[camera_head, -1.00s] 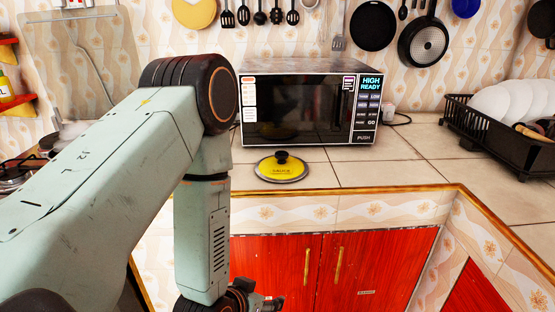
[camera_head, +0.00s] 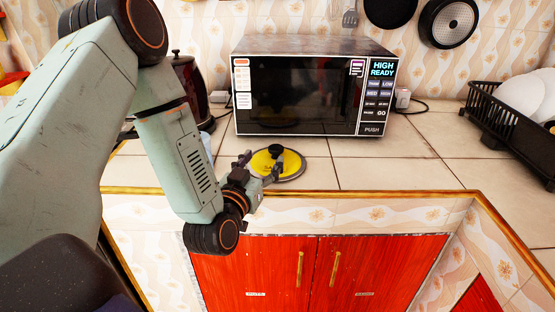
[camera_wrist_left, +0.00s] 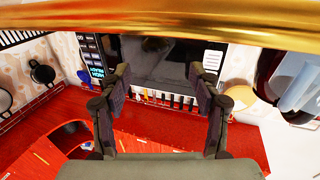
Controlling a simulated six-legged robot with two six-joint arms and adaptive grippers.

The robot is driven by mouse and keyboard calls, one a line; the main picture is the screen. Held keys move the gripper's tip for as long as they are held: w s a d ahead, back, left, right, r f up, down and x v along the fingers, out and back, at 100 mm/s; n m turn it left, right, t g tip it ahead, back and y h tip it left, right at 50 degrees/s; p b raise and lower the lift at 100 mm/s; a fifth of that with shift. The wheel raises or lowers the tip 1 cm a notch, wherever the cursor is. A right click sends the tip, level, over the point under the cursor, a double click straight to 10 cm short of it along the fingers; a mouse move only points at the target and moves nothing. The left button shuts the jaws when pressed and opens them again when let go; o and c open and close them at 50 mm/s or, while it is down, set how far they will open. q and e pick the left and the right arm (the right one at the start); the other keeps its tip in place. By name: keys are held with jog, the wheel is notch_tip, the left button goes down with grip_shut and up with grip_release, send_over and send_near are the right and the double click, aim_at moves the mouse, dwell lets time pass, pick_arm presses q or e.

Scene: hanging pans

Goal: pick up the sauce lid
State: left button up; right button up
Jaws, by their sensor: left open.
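The sauce lid (camera_head: 291,164) is a round yellow lid with a grey rim and a black knob (camera_head: 276,149). It lies flat on the tiled counter in front of the microwave. My left gripper (camera_head: 260,166) is open at the lid's front-left side, its fingers partly covering the lid. I cannot tell whether they touch it. In the left wrist view the two fingers of my left gripper (camera_wrist_left: 160,76) stand apart with nothing held between them. My right gripper is not in view.
The microwave (camera_head: 300,92) stands close behind the lid. A dark kettle (camera_head: 190,88) is at the left, and a black dish rack (camera_head: 490,128) with white plates is at the right. The counter's gold-trimmed edge (camera_head: 350,193) runs in front. The counter right of the lid is clear.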

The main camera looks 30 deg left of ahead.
aim_at(273, 152)
pick_arm(q)
jog(key=shift+w+d+r, duration=0.1)
jog(key=shift+w, duration=0.5)
jog(key=x, duration=0.2)
jog(key=f+b+x, duration=0.1)
jog(key=x, duration=0.2)
jog(key=shift+f, duration=0.1)
jog(key=shift+s+d, duration=0.2)
jog(key=shift+w+a, duration=0.1)
jog(key=shift+w, duration=0.1)
jog(key=c, duration=0.4)
jog(key=shift+s, duration=0.15)
jog(key=c, duration=0.6)
grip_shut()
